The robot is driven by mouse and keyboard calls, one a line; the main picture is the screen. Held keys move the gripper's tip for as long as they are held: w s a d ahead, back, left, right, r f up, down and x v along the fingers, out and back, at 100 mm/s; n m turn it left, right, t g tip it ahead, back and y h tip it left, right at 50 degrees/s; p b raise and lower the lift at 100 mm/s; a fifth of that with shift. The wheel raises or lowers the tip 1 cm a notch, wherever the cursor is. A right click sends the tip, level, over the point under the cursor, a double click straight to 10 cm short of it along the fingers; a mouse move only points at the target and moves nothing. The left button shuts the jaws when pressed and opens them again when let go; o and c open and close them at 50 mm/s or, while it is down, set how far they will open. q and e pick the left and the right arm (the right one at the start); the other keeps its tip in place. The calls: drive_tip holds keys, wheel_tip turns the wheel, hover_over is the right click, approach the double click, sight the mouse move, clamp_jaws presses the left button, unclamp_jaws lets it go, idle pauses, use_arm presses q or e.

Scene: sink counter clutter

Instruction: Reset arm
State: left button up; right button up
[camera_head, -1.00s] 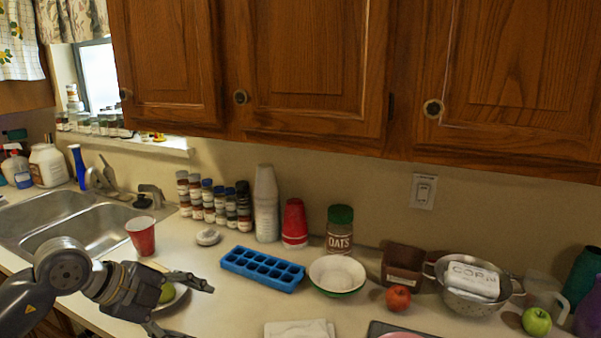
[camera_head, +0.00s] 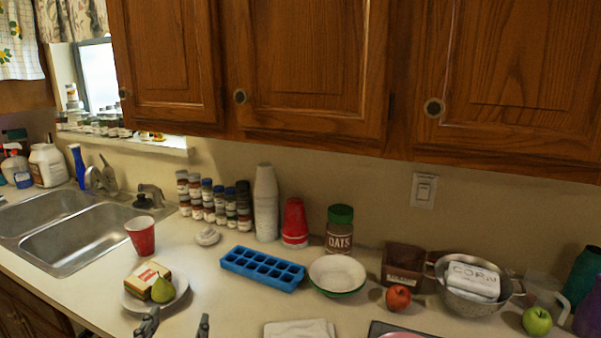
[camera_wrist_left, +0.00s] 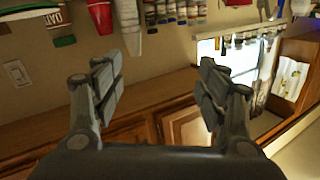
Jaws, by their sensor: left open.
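My left gripper (camera_head: 176,326) shows only its two fingertips at the bottom edge of the head view, in front of the white plate (camera_head: 133,304). The fingers are apart with nothing between them. In the left wrist view my left gripper (camera_wrist_left: 160,85) is open and empty, with the cabinets and window beyond it. My right gripper is in neither view.
A red cup (camera_head: 141,236) stands by the sink (camera_head: 85,240). A blue ice tray (camera_head: 262,268), a bowl (camera_head: 337,274), a red apple (camera_head: 398,298) and a colander (camera_head: 470,300) stand along the counter. The counter between plate and ice tray is clear.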

use_arm(q)
drive_tip(key=s+a+f+n+g, duration=0.1)
drive_tip(key=s+f+g, duration=0.85)
drive_tip(key=f, duration=0.65)
drive_tip(key=s+d+f+m+g+h, duration=0.15)
drive_tip(key=s+f, duration=0.25)
drive_tip(key=s, duration=0.4)
drive_tip(key=s+d+f+g, duration=0.2)
drive_tip(key=s+f+g, duration=0.15)
drive_tip(key=s, duration=0.45)
wheel_tip(320, 180, down, 26)
drive_tip(key=s, duration=0.2)
drive_tip(key=s+a+f+g, duration=0.2)
drive_tip(key=s+a+f, duration=0.1)
drive_tip(key=s+f, duration=1.3)
drive_tip(key=shift+s+a, duration=0.15)
